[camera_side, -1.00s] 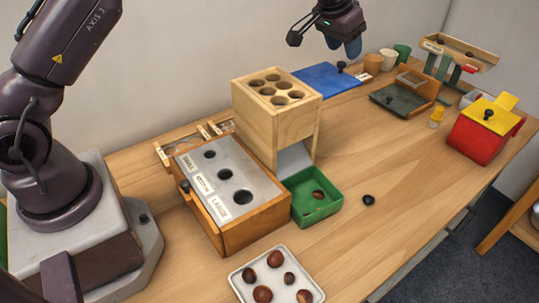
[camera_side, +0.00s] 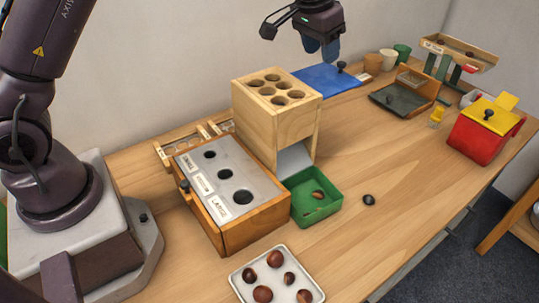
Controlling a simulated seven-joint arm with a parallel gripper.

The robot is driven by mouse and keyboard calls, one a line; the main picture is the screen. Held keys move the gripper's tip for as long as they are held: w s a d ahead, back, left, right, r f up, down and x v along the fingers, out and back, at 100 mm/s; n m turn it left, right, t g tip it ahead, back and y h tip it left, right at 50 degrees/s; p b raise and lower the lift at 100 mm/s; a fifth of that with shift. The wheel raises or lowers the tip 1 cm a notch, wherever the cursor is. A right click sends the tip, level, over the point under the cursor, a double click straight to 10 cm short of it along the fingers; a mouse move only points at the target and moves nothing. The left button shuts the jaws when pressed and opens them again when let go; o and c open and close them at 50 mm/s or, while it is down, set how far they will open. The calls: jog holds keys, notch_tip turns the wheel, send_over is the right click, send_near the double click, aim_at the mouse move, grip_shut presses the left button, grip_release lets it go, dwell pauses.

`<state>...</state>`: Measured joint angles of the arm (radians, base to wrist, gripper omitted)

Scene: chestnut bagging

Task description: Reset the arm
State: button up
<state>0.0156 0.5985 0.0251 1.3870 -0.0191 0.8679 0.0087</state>
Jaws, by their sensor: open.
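My gripper (camera_side: 321,48) hangs in the air at the top middle of the side view, above and behind the wooden block with holes (camera_side: 277,104). Its blue fingertips point down and hold nothing that I can see. The fingers overlap in this view, but a gap shows between them. My arm rises from its base at the left and leaves the picture at the top.
A sizing box (camera_side: 226,182) with three holes stands before the block. Beside it are a green tray (camera_side: 335,205), a white tray (camera_side: 236,277) with several chestnuts and a dark chestnut (camera_side: 368,199). A blue mat (camera_side: 328,80), a red box (camera_side: 475,141) and a scale-like stand (camera_side: 459,51) lie farther back.

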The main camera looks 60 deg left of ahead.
jog(key=s+r, duration=0.3)
jog(key=s, duration=0.8)
jog(key=s+r+t, duration=0.1)
jog(key=s+r, duration=0.2)
jog(key=s, duration=0.8)
jog(key=s+r+t, duration=0.1)
jog(key=s+r, duration=0.1)
jog(key=s, duration=0.9)
jog(key=shift+r, duration=0.4)
jog(key=shift+d+f, duration=0.1)
